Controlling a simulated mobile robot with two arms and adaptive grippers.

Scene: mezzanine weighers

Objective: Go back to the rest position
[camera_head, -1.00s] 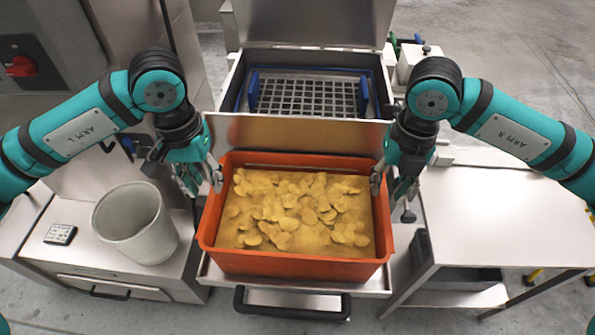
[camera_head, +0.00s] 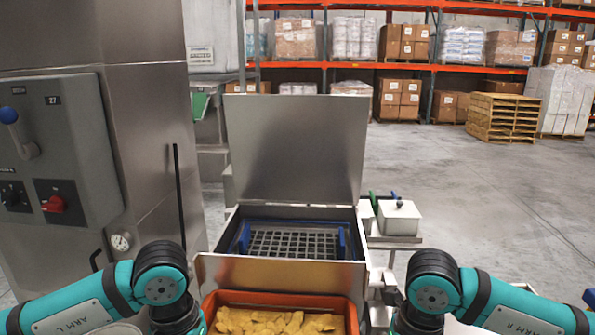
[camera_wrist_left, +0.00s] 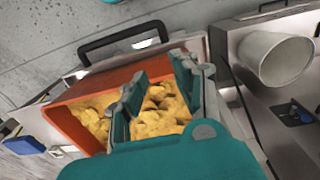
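My left gripper (camera_wrist_left: 155,88) shows in the left wrist view with its two fingers apart and nothing between them. Behind the fingers is the orange crate (camera_wrist_left: 92,83), which holds yellow chip-like pieces (camera_wrist_left: 160,115). In the head view both arms come in at the bottom, and both grippers are below the picture edge. The front of the orange crate is cut off there, and its back rim (camera_head: 270,297) shows with the yellow pieces (camera_head: 265,321) inside.
Behind the crate is a steel unit with its lid (camera_head: 295,150) raised and a dark grid (camera_head: 294,243) inside. A control cabinet (camera_head: 60,150) stands at left. A white box (camera_head: 398,217) is at right. Racks with cartons and pallets (camera_head: 503,117) are far back. The floor (camera_head: 460,200) at right is clear.

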